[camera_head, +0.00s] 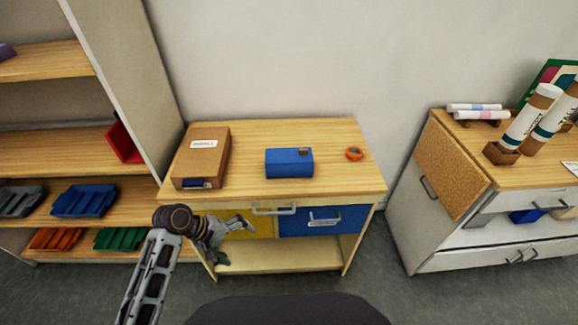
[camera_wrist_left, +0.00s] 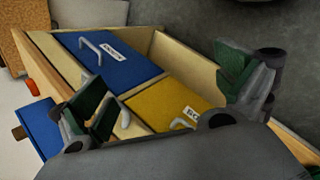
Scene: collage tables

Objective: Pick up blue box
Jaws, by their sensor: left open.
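The blue box (camera_head: 289,163) lies on the wooden top of the middle table, near its centre, with a small brown piece on its upper right edge. Part of it shows at the left edge of the left wrist view (camera_wrist_left: 42,128). My left gripper (camera_head: 236,243) is open and empty, its fingers spread apart. It is in front of the table, lower than the tabletop, before the yellow drawer and left of the box. In the left wrist view my gripper (camera_wrist_left: 168,95) has its green-padded fingers wide apart, with drawers behind them. My right gripper does not show.
A brown cardboard box (camera_head: 203,158) and an orange ring (camera_head: 354,154) flank the blue box. The table (camera_head: 330,185) has a yellow drawer (camera_head: 258,224) and a blue drawer (camera_head: 322,219). A shelf with trays stands left, a white cabinet (camera_head: 410,220) right.

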